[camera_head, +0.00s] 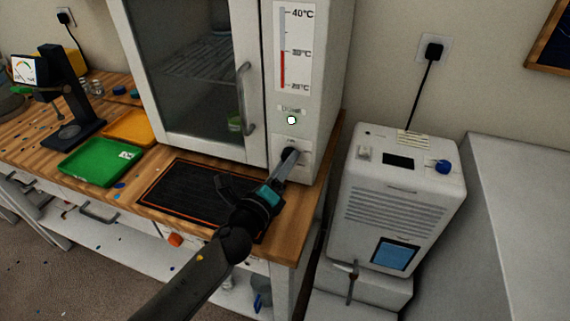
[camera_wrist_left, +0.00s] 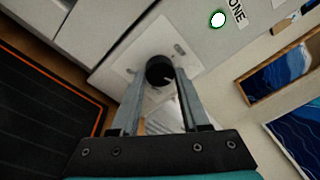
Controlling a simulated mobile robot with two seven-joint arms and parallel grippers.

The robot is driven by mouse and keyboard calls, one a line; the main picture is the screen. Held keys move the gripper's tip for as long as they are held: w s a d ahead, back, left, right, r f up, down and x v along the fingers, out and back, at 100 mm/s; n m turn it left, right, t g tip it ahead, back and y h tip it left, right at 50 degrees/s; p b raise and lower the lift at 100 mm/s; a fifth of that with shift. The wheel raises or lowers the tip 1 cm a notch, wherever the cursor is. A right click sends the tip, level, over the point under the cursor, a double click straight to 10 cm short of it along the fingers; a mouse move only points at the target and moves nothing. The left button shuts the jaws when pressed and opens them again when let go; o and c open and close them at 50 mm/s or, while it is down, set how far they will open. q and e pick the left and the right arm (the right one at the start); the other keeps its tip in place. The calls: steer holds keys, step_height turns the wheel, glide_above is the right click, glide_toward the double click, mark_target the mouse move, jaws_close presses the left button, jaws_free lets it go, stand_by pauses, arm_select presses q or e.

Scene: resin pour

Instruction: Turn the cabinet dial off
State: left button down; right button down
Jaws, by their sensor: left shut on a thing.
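The white cabinet (camera_head: 318,100) stands on the wooden bench with its glass door shut. Its black dial (camera_wrist_left: 159,71) sits on a pale plate low on the front panel, below a lit white round lamp (camera_head: 291,120). The lamp also shows in the left wrist view (camera_wrist_left: 218,19), beside lettering ending in "ONE". My left gripper (camera_head: 291,156) reaches the dial from the front. In the left wrist view its two fingers (camera_wrist_left: 160,85) are on either side of the dial and shut on it. The dial's pointer setting is too small to read. My right gripper is not in view.
A black mat with an orange border (camera_head: 185,203) lies on the bench under my left arm. A green tray (camera_head: 100,162) and an orange tray (camera_head: 128,128) are at left. A white machine with a blue knob (camera_head: 443,167) stands right of the bench.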

arm_select(q)
steer(key=shift+n, duration=0.4)
steer(key=shift+d+n+t+y+b, duration=0.15)
steer(key=shift+n+t+b, duration=0.25)
steer(key=shift+n, duration=3.1)
steer(key=shift+a+n+t+y+b, duration=0.1)
steer(key=shift+n+t+y+b, duration=0.25)
steer(key=shift+n, duration=3.15)
steer(key=shift+c, duration=2)
jaws_free()
steer(key=shift+s, duration=0.1)
